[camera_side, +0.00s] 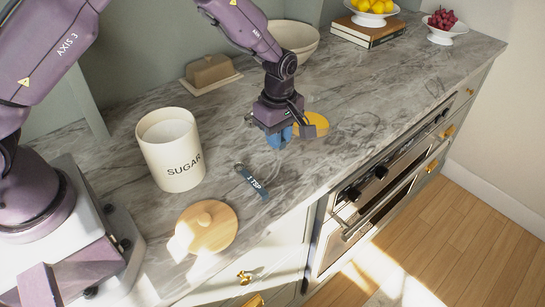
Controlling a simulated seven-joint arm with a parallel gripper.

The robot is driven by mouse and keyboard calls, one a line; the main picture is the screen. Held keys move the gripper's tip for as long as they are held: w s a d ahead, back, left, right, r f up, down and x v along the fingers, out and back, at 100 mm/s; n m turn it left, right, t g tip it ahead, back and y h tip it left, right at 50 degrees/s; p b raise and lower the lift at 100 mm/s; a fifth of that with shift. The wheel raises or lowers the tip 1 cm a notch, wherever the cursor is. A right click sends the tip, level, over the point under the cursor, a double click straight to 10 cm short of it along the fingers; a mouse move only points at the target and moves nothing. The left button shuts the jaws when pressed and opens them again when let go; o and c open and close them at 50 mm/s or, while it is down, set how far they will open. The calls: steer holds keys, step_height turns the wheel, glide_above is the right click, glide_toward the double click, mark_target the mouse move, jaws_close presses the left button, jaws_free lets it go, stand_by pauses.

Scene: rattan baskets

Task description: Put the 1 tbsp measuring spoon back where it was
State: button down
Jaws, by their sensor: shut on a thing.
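My gripper (280,137) is low over the middle of the counter, pointing down, with blue parts at its tip. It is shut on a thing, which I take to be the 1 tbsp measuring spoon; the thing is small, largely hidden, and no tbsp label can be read. A yellow rounded thing (313,123) shows just right of the gripper; I cannot tell whether they touch. A dark blue measuring spoon marked 1 TSP (252,181) lies on the counter, left of and nearer than the gripper.
A cream SUGAR canister (172,158) stands open at left, its round wooden lid (208,225) nearer the front edge. Behind are a butter dish (209,72), a cream bowl (298,38), books (366,31) under a lemon bowl, and a grape bowl (446,32). The marble counter (385,88) is clear at right.

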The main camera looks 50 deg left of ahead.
mark_target(278, 168)
step_height(278, 168, down, 7)
steer(key=shift+f, duration=0.15)
steer(key=shift+f, duration=0.15)
steer(key=c, duration=1.1)
jaws_free()
steer(key=shift+o, duration=0.2)
